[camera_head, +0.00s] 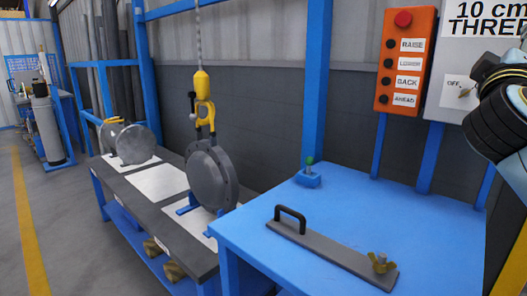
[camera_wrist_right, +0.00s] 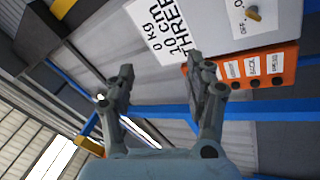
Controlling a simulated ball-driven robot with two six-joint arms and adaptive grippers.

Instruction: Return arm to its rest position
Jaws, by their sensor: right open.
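My right arm comes in at the right edge of the head view, and its gripper is out of that picture. The right wrist view shows my right gripper (camera_wrist_right: 160,85) with its two fingers apart and nothing between them. Beyond the fingers are the white sign (camera_wrist_right: 160,38) and the orange control box (camera_wrist_right: 245,72); I cannot tell the distance to them. In the head view a grey flanged shell (camera_head: 211,178) hangs upright from a yellow hook (camera_head: 204,108) above the dark bench. My left gripper is not in view.
A blue table (camera_head: 250,235) holds a grey bar with a black handle (camera_head: 330,248) and a small green-topped lever (camera_head: 309,168). The orange button box (camera_head: 405,60) is on the wall side. Another round grey part (camera_head: 136,145) stands on the dark bench (camera_head: 190,255).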

